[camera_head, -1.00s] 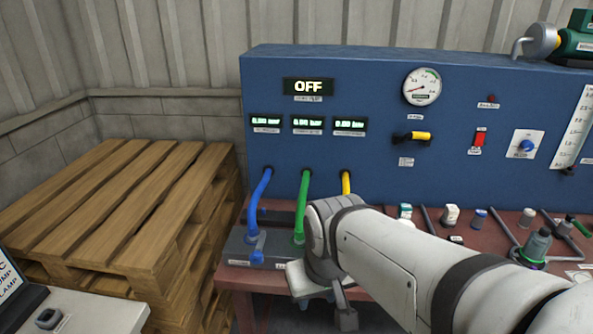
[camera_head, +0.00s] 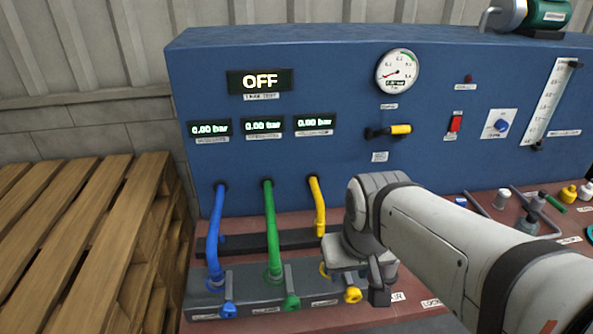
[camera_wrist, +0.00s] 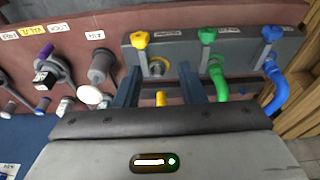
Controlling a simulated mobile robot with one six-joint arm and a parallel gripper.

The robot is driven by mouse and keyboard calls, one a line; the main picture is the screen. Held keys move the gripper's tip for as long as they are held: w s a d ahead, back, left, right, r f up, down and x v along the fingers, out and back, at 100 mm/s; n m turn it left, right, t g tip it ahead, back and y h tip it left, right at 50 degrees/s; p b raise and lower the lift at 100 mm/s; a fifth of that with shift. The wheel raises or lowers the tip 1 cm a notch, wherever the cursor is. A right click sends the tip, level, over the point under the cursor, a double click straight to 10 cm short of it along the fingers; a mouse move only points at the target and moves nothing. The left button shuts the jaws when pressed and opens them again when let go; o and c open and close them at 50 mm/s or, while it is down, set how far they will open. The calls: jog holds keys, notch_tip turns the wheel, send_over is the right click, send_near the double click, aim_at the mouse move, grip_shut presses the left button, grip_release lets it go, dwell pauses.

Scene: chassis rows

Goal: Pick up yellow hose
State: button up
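The yellow hose (camera_head: 318,208) comes out of the blue panel and hangs down, its lower end just left of my arm. Its end (camera_wrist: 160,99) shows in the wrist view between my two fingers, partly hidden by the gripper body. My gripper (camera_wrist: 160,88) is open, with a gap between its fingers and the hose. In the head view my gripper is mostly hidden behind my wrist. A round socket (camera_wrist: 157,67) sits on the grey manifold beside a yellow valve handle (camera_head: 352,295).
A green hose (camera_head: 270,230) and a blue hose (camera_head: 216,235) run from the panel down to the manifold (camera_head: 250,293), left of the yellow one. Caps and fittings lie on the red bench to the right. A wooden pallet stack (camera_head: 80,220) stands at left.

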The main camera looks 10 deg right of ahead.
jog(key=shift+o, duration=1)
jog(key=shift+w+d, duration=0.1)
jog(key=shift+w, duration=0.15)
jog(key=shift+o, duration=0.8)
jog(key=w, duration=0.1)
jog(key=w+d+r+p, duration=0.1)
jog(key=w, duration=0.3)
jog(key=shift+w+d+r, duration=0.2)
jog(key=shift+d+r, duration=0.05)
jog(key=n+g+p, duration=0.2)
jog(key=g+p, duration=0.1)
jog(key=p, duration=0.1)
send_near(319, 206)
jog(key=f, duration=0.5)
jog(key=shift+s+f, duration=0.35)
jog(key=shift+f, duration=0.05)
jog(key=shift+w+f, duration=0.2)
jog(key=shift+f, duration=0.5)
jog(key=shift+s+d+f+p, duration=0.15)
jog(key=shift+f+p, duration=0.35)
jog(key=shift+f, duration=1.25)
jog(key=shift+d+f+p, duration=0.15)
jog(key=shift+f+p, duration=0.3)
jog(key=shift+f, duration=1.3)
